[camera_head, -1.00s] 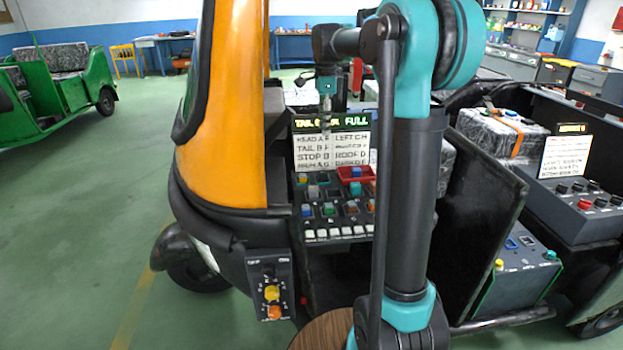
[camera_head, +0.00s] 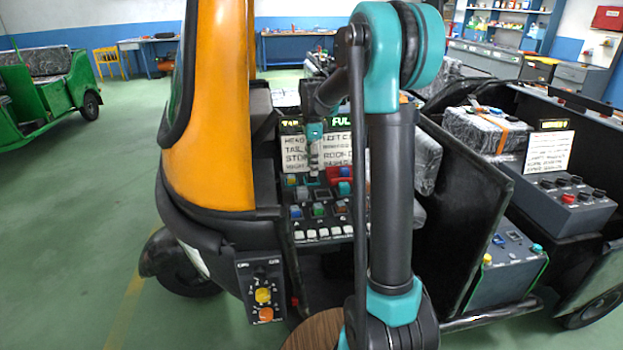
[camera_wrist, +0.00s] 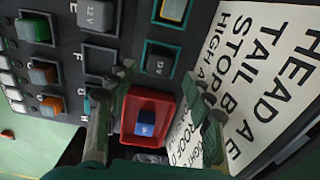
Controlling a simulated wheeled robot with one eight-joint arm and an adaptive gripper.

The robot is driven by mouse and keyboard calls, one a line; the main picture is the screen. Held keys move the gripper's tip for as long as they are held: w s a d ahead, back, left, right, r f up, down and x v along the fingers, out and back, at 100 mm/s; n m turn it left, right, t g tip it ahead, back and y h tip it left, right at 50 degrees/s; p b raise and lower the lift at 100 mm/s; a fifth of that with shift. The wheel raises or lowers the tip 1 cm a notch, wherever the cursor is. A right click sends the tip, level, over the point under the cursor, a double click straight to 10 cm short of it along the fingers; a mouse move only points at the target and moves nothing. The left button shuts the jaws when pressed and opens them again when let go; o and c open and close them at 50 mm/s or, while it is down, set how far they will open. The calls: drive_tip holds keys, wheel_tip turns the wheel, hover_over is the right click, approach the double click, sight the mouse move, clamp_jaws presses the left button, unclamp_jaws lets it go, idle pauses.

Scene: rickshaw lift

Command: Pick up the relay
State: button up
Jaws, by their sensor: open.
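A blue relay (camera_wrist: 145,122) lies in a small red tray (camera_wrist: 131,104) in the wrist view. The tray (camera_head: 335,172) also shows in the head view, at the right of the panel's upper part. My gripper (camera_wrist: 160,85) is open and empty, with one finger on each side of the tray and relay in the wrist picture; their height above it is unclear. In the head view my gripper (camera_head: 313,172) points down at the panel's upper rows. Other coloured relays sit in panel sockets, among them a green one (camera_wrist: 36,31) and an orange one (camera_wrist: 52,106).
A white label card (camera_wrist: 258,70) stands close beside the right finger in the wrist view. A row of white switches (camera_head: 325,233) runs along the panel's front. An orange vehicle body (camera_head: 212,110) rises left of the panel, and a black side panel (camera_head: 460,195) stands right.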

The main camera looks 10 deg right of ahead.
drive_tip(key=shift+f, duration=1.65)
clamp_jaws()
drive_tip(key=shift+r, duration=0.15)
